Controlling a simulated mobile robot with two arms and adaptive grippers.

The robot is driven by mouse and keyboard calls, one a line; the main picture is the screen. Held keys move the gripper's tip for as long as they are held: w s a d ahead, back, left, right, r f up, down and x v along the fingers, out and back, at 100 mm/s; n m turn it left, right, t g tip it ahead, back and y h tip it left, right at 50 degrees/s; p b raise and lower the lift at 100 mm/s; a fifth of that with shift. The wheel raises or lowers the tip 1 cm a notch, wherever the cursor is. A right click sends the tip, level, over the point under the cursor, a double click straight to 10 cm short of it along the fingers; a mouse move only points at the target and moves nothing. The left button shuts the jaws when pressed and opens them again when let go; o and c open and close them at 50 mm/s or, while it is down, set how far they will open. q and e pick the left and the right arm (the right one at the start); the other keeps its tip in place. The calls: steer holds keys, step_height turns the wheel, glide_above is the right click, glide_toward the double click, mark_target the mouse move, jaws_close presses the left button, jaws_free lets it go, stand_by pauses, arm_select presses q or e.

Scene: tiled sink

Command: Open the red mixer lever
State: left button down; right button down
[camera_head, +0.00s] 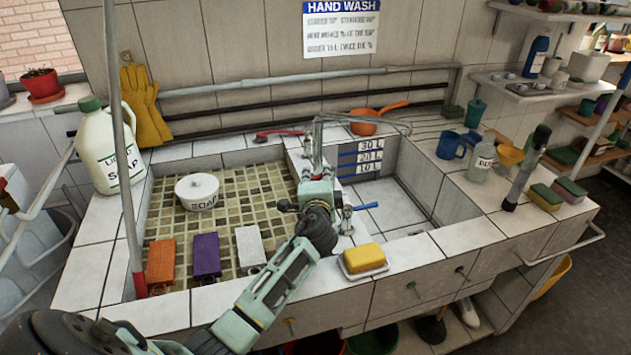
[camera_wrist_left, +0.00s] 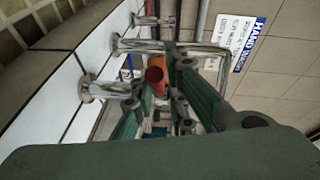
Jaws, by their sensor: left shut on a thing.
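The red mixer lever (camera_wrist_left: 155,77) shows in the left wrist view as a short red end between my fingers. My left gripper (camera_head: 317,180) is at the chrome tap (camera_head: 318,145) on the divider between the two basins, shut on the red lever. Its green fingers (camera_wrist_left: 160,98) stand either side of the lever in the wrist view. A blue lever (camera_head: 365,206) sticks out to the right of the tap, apart from my gripper. My right gripper is not in view.
The left basin holds a white soap pot (camera_head: 197,192) and orange (camera_head: 160,262), purple (camera_head: 206,256) and white (camera_head: 250,246) blocks. A yellow sponge (camera_head: 363,257) sits on the front ledge. A red-handled brush-like item (camera_head: 280,132) lies behind. The right basin (camera_head: 385,195) is mostly clear.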

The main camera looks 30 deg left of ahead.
arm_select(q)
steer(key=shift+s+d+f+n+g+y, duration=0.1)
steer(key=shift+d+f+n+g+y, duration=0.25)
steer(key=shift+f, duration=0.2)
steer(key=shift+a, duration=0.1)
steer(key=c, duration=2)
jaws_free()
steer(key=shift+o, duration=1)
steer(key=shift+r, duration=0.2)
steer(key=shift+r, duration=0.15)
steer(key=v, duration=1.2)
steer(key=shift+f, duration=0.2)
steer(key=shift+c, duration=0.2)
